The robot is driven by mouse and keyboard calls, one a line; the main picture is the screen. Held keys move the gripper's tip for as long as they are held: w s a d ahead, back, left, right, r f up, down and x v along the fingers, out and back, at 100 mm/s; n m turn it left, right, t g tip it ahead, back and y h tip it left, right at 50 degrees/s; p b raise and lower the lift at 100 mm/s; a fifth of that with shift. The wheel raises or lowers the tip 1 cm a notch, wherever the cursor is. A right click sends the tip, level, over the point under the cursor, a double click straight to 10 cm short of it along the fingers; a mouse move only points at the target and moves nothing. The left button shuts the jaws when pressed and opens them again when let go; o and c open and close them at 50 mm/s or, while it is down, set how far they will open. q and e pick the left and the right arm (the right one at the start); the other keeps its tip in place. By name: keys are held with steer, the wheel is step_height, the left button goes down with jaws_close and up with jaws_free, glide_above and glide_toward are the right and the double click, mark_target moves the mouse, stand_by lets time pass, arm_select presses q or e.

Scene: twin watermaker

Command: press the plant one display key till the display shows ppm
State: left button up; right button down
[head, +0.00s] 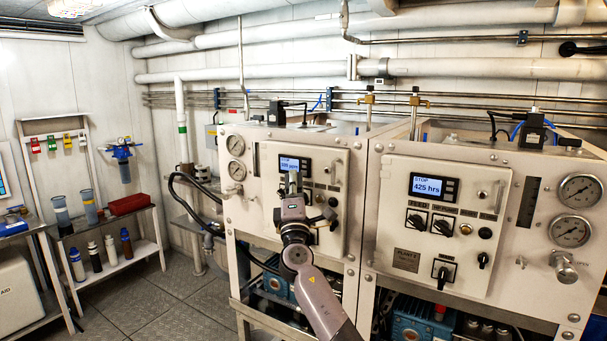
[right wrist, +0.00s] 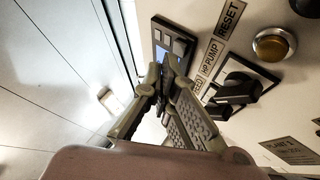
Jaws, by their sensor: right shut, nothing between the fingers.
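The plant one panel (head: 325,165) is the left of two white control panels. Its display (head: 288,162) is lit blue with small text that seems to end in "ppm"; my gripper hides part of the unit. My right gripper (head: 292,180) is shut and empty, pointing at the display's lower edge. In the right wrist view the shut fingertips (right wrist: 172,68) are at the black display unit (right wrist: 176,40), close to its keys. Whether they touch a key I cannot tell. A "PLANT 1" label (right wrist: 288,150) shows there too. My left gripper is out of view.
A second panel with its own display (head: 428,186) reading "STOP 425 hrs" stands to the right. Rotary switches (right wrist: 236,90) and a round amber button (right wrist: 273,44) lie near my right gripper. Shelves with bottles (head: 95,256) stand at the left; the floor between is clear.

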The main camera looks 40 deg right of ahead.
steer(key=shift+s+a, duration=0.15)
steer(key=shift+a, duration=0.1)
steer(key=a, duration=0.1)
steer(key=s+a, duration=0.1)
steer(key=a, duration=0.1)
steer(key=s+a+p, duration=0.1)
steer(key=shift+a, duration=0.3)
steer(key=shift+w, duration=0.1)
stand_by(0.8)
